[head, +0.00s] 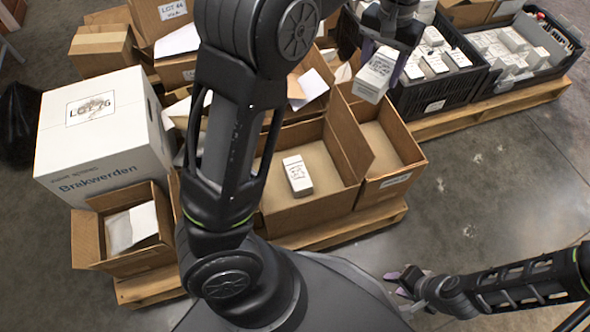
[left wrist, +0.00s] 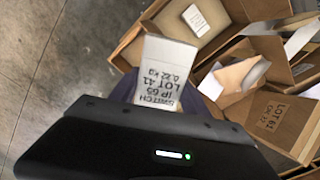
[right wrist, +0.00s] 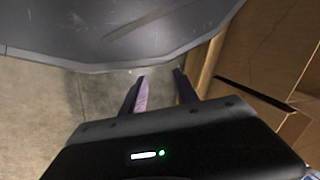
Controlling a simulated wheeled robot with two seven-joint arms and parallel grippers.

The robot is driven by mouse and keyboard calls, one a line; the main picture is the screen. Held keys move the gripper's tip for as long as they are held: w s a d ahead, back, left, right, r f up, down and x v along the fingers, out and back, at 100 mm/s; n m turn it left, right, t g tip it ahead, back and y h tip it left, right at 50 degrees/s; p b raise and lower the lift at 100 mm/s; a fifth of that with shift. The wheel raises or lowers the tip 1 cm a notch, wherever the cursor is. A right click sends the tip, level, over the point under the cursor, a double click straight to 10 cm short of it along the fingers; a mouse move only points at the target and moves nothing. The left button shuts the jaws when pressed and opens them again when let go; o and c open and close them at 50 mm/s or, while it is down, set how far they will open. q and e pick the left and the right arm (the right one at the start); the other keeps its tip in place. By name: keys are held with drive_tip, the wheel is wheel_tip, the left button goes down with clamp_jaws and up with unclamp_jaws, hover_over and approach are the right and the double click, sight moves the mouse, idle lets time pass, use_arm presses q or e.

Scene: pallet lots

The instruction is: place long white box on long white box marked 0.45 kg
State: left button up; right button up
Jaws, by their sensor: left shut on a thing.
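My left gripper (head: 386,50) is shut on a long white box (head: 375,74), held in the air beside the black crates. In the left wrist view the held box (left wrist: 165,70) reads SWITCH, IP 65, LOT 41, 0.22 kg. Another long white box (head: 297,175) lies in an open cardboard box in the head view; it also shows in the left wrist view (left wrist: 196,20). Its marking is too small to read. My right gripper (head: 402,282) is low at the right, empty and open, with its two fingers apart in the right wrist view (right wrist: 158,92).
The open cardboard box (head: 335,199) stands on a wooden pallet (head: 345,232). Black crates (head: 452,87) with several white boxes stand at the upper right. A large white carton (head: 100,140) is at the left. Floor on the right is clear.

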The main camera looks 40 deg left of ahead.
use_arm(q)
drive_tip(key=shift+a+r, duration=0.1)
drive_tip(key=shift+a, duration=0.15)
drive_tip(key=s+a+f+n+p, duration=0.8)
drive_tip(key=s+a+f+p, duration=0.1)
drive_tip(key=s+a+p, duration=0.25)
wheel_tip(320, 180, down, 16)
drive_tip(key=n+b, duration=0.3)
drive_tip(key=b, duration=0.8)
drive_tip(key=shift+s+a+f, duration=0.2)
drive_tip(key=shift+s+f, duration=0.05)
drive_tip(key=shift+s, duration=0.2)
wheel_tip(320, 180, down, 6)
drive_tip(key=b, duration=0.3)
drive_tip(key=shift+f, duration=0.2)
